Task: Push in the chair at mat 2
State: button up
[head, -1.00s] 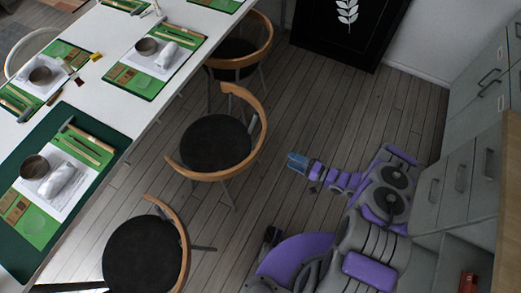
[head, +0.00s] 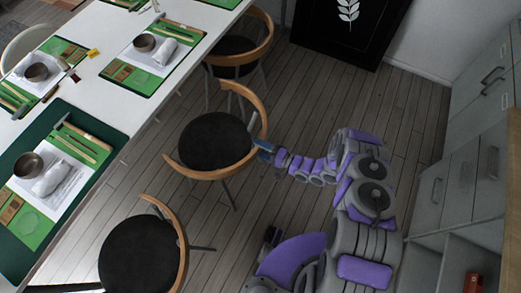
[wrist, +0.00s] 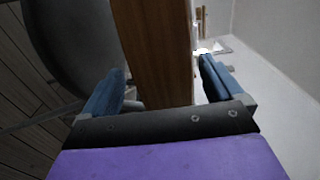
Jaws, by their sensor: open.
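A chair (head: 212,141) with a round black seat and a curved wooden backrest stands on the floor, apart from the white table (head: 100,45). My gripper (head: 264,150) is at the right side of its backrest. In the wrist view my gripper (wrist: 160,90) is open, with blue fingers left and right of the wooden backrest (wrist: 155,50); whether they touch it is unclear. The dark seat (wrist: 70,45) shows at left. Green mats lie on the table, one on a larger dark green mat (head: 105,132); I see no numbers on them.
Another chair (head: 140,255) stands nearer at the lower left, and one (head: 235,48) farther back at the table. Grey drawers (head: 455,170) line the right side. A black board (head: 345,30) leans at the back wall.

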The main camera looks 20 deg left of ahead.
jog(key=shift+w+a, duration=0.1)
jog(key=shift+a, duration=0.65)
jog(key=shift+c, duration=0.4)
jog(key=shift+d, duration=0.1)
grip_shut()
